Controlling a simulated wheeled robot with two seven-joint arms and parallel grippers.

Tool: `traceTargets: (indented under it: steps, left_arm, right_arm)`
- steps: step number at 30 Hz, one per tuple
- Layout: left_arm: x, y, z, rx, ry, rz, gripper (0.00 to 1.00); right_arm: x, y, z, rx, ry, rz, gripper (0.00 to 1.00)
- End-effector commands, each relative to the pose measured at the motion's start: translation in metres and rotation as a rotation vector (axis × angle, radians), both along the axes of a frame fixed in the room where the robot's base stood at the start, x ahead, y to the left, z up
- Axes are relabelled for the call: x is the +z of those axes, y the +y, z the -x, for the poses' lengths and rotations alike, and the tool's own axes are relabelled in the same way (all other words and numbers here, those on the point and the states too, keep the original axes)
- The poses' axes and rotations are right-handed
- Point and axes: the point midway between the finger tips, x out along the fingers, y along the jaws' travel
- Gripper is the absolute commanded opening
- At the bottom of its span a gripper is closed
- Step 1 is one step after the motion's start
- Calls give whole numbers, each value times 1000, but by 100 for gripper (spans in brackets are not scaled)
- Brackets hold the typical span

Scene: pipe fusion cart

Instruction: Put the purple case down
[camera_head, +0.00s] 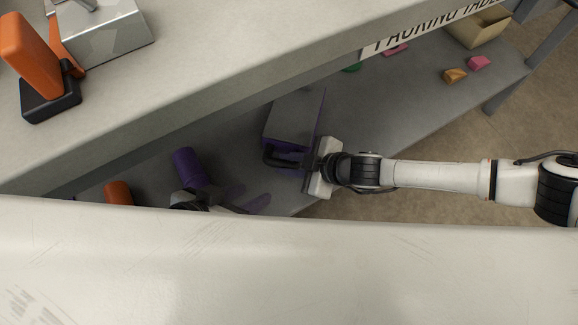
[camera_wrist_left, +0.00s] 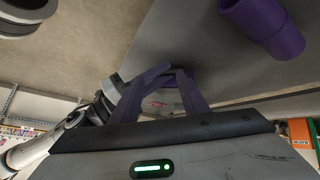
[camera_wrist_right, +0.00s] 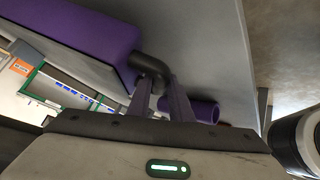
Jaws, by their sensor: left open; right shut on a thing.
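The purple case (camera_head: 294,118) has a grey broad face and a black handle (camera_head: 271,158). It is at the lower shelf under the table's edge; I cannot tell whether it touches the shelf. My right gripper (camera_head: 298,163) is shut on the handle. In the right wrist view the purple side of the case (camera_wrist_right: 95,28) fills the upper left, and the handle (camera_wrist_right: 152,66) meets the fingertips (camera_wrist_right: 160,88). My left gripper (camera_head: 245,199) is open and empty, low over the shelf to the left of the case. Its fingers also show in the left wrist view (camera_wrist_left: 172,80).
A purple cylinder (camera_head: 188,167) and an orange item (camera_head: 118,193) are on the lower shelf (camera_head: 400,125) at left. Small pink (camera_head: 479,62) and orange (camera_head: 455,75) pieces and a cardboard box (camera_head: 478,28) are at its right. The tabletop (camera_head: 200,60) overhangs it.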

Motion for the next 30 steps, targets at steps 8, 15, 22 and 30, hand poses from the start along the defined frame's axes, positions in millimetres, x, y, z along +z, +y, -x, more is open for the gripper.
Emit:
traceTargets:
  steps: [8,15,22,30]
  left_arm:
    - [9,-8,-4,0,-36,48,41]
    - [10,-8,-4,0,-36,48,41]
    - [10,-7,-4,1,-35,47,41]
    - [12,-4,-2,0,-22,21,41]
  right_arm:
    - [-29,1,-1,2,-3,-2,0]
    - [-29,0,1,0,2,1,37]
    - [-29,0,1,0,2,1,38]
    - [-12,-15,8,-1,2,2,38]
